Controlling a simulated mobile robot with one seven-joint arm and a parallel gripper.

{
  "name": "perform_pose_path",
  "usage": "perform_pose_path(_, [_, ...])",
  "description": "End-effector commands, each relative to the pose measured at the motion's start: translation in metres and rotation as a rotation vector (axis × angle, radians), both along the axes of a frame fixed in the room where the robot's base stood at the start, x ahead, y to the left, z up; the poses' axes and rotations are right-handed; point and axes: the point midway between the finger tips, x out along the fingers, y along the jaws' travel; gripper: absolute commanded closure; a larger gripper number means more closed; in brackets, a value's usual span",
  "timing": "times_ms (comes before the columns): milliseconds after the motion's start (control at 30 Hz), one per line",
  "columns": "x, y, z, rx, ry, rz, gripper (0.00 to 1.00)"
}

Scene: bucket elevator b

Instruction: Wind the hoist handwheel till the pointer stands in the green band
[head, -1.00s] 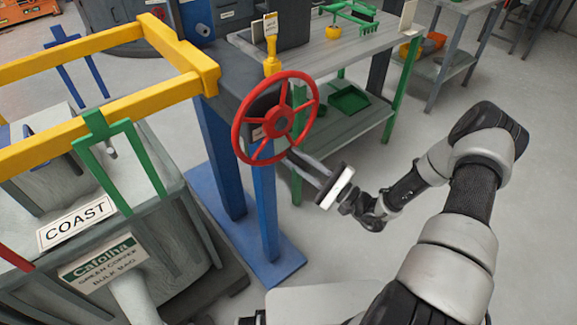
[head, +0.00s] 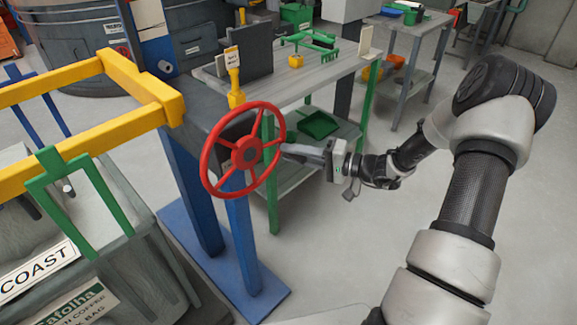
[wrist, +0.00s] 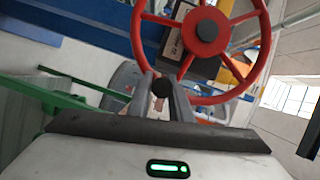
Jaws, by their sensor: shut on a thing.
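The red handwheel (head: 217,180) is mounted at the end of a dark grey beam on a blue post. Its spokes and hub also show in the wrist view (wrist: 206,31). My gripper (head: 285,150) is at the right side of the wheel's rim. In the wrist view its two grey fingers (wrist: 161,76) are closed around a small black knob (wrist: 161,88) in front of the wheel. A label plate behind the hub is partly hidden by the wheel. I cannot make out the pointer or the green band in either view.
A yellow rail frame (head: 85,108) and a grey bin with a green bracket (head: 47,172) stand on the left. A yellow post with a tag (head: 235,95) rises behind the wheel. A workbench (head: 325,85) stands behind my gripper. The floor at right is clear.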

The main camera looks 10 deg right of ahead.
Motion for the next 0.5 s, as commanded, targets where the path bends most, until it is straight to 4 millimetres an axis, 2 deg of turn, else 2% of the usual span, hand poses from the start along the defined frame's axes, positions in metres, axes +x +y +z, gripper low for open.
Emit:
perform_pose_path(33, [0.003, 0.0, 0.009, -0.031, -0.035, 0.003, 1.0])
perform_pose_path(100, [0.004, -0.001, 0.016, -0.079, -0.067, 0.005, 1.0])
perform_pose_path(500, [0.005, -0.003, 0.042, -0.268, -0.192, 0.007, 1.0])
